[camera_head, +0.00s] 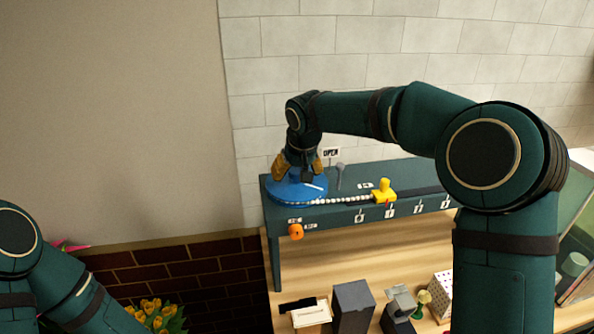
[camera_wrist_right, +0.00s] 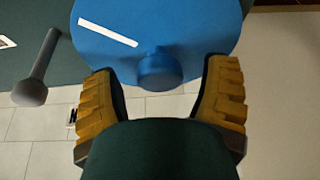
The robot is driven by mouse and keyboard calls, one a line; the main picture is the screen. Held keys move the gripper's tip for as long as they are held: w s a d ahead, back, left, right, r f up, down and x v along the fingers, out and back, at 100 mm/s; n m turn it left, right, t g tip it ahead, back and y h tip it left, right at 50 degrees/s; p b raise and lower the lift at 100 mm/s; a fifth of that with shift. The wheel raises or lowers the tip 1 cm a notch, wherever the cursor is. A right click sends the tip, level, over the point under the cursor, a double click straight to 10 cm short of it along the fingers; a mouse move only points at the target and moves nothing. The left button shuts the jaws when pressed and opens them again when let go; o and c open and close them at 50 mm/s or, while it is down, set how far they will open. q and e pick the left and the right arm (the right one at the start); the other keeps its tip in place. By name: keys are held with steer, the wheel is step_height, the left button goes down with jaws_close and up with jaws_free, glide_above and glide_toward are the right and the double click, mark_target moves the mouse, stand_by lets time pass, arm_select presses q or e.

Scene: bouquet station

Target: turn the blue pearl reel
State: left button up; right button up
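The blue pearl reel (camera_head: 283,197) is a flat blue disc at the left end of the dark green shelf. In the right wrist view the reel (camera_wrist_right: 190,28) shows a white stripe (camera_wrist_right: 107,33) and a round blue knob (camera_wrist_right: 160,70) near its edge. My right gripper (camera_head: 298,172) is over the reel, with its yellow fingers apart. In the wrist view the knob lies between the fingertips, with gaps on both sides. A string of white pearls (camera_head: 345,200) runs right from the reel to a yellow piece (camera_head: 383,191). My left gripper is out of view.
The dark green shelf (camera_head: 272,240) has an orange knob (camera_head: 296,232) and number labels on its front. A grey rod with a round end (camera_wrist_right: 32,88) stands beside the reel. Boxes, including a dark one (camera_head: 353,305), stand below. Yellow flowers (camera_head: 152,312) are at lower left.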

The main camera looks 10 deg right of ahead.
jaws_close()
steer(key=shift+m, duration=0.3)
steer(key=shift+m+h+b, duration=0.4)
steer(key=shift+m+b, duration=0.1)
steer(key=shift+b, duration=0.05)
steer(key=shift+a+m+h+b, duration=0.1)
steer(key=shift+m+h+b, duration=0.35)
steer(key=shift+m, duration=0.75)
steer(key=m+h, duration=0.1)
steer(key=m, duration=0.1)
steer(key=shift+m+g, duration=0.3)
steer(key=shift+m+g+h, duration=0.4)
steer(key=shift+m+h, duration=0.05)
steer(key=shift+m, duration=1.15)
